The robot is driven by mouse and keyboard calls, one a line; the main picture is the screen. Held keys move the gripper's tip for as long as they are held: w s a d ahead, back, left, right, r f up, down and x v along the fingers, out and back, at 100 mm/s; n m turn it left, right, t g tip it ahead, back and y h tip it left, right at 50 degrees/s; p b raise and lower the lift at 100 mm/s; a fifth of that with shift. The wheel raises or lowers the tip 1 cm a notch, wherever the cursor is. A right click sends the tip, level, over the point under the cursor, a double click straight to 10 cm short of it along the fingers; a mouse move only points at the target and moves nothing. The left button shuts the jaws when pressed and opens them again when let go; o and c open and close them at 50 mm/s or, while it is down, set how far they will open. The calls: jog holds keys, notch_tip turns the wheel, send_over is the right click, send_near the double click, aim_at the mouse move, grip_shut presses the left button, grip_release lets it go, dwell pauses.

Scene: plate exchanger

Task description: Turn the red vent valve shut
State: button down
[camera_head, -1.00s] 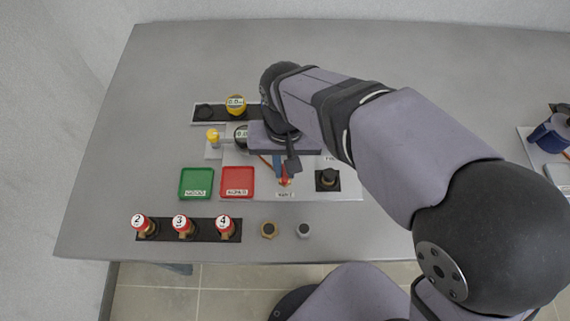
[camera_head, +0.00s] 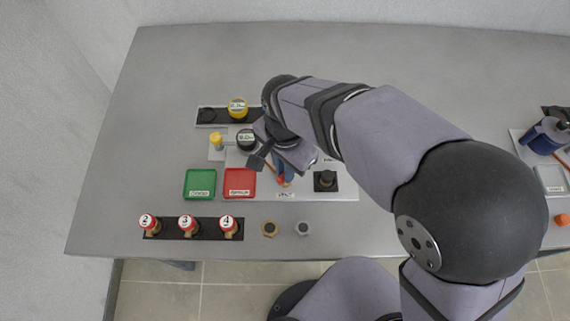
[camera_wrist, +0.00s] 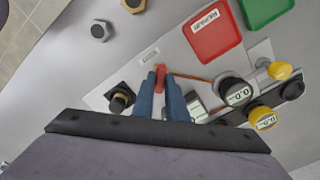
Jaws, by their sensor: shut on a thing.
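The red vent valve (camera_wrist: 160,75) shows in the wrist view between the two blue fingertips of my gripper (camera_wrist: 160,80). My gripper is shut on its red handle, above the light panel. In the head view the red valve (camera_head: 283,181) shows just below my gripper (camera_head: 284,175), by the vent label (camera_head: 286,195). My wrist covers part of the panel there, and the valve's body is mostly hidden.
A green tray (camera_head: 199,184) and a red tray (camera_head: 239,183) lie left of the valve. A black fitting (camera_head: 325,180) stands close on its right. Round gauges (camera_head: 246,140) and a yellow-handled valve (camera_head: 216,141) are behind. Red-capped parts (camera_head: 188,224) stand in a front rack.

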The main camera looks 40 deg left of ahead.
jog(key=m+p, duration=0.1)
jog(key=m, duration=0.3)
jog(key=shift+r+m, duration=0.1)
jog(key=shift+m, duration=0.2)
jog(key=shift+m+p, duration=0.75)
jog(key=shift+m, duration=1.55)
jog(key=c, duration=1.8)
grip_release()
jog(key=shift+o, duration=0.2)
jog(key=shift+r+b, duration=0.7)
jog(key=shift+r, duration=2.9)
